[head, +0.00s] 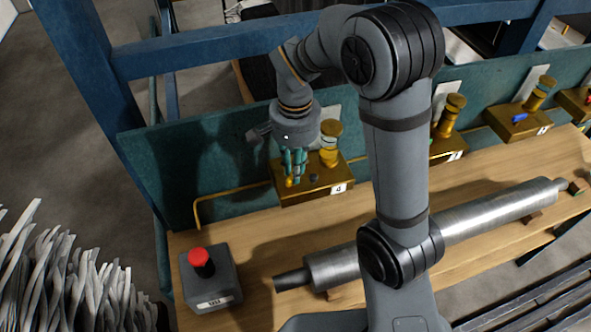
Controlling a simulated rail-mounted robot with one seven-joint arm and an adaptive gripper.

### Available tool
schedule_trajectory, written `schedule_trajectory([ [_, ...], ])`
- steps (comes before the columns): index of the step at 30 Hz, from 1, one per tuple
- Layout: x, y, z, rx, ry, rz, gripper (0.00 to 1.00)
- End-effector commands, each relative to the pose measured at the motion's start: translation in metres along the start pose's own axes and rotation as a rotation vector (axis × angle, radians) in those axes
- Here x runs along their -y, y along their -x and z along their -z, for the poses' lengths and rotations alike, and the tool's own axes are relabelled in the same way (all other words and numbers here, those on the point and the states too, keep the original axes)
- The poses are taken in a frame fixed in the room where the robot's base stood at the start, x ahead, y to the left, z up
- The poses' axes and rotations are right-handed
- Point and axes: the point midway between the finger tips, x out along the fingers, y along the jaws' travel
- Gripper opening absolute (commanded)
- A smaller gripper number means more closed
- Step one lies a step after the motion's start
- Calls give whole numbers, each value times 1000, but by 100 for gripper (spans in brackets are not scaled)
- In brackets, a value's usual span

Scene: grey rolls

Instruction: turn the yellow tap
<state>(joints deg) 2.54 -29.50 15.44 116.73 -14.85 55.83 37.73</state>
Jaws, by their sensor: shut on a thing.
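The yellow tap (289,182) sits on the brass block labelled 4 (312,193), left of a brass cylinder on the same block. My gripper (292,172) points down over the left part of that block, with its teal fingers shut on the tap. The fingers hide most of the tap; only a small yellow part shows beneath them. A dark knob is on the block just right of the fingertips.
A grey box with a red button (200,258) stands at the bench's front left. A metal roller (335,267) lies along the wooden bench (262,237). More brass blocks (517,120) stand to the right along the teal back panel (215,149).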

Motion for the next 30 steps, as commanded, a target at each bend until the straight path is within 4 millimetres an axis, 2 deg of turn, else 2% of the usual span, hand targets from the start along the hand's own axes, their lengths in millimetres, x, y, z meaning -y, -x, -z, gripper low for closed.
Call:
schedule_trajectory([
  [15,4,0,2,-1,453,1,0],
  [21,4,0,2,-1,569,1,0],
  [30,5,1,2,-2,653,1,0],
])
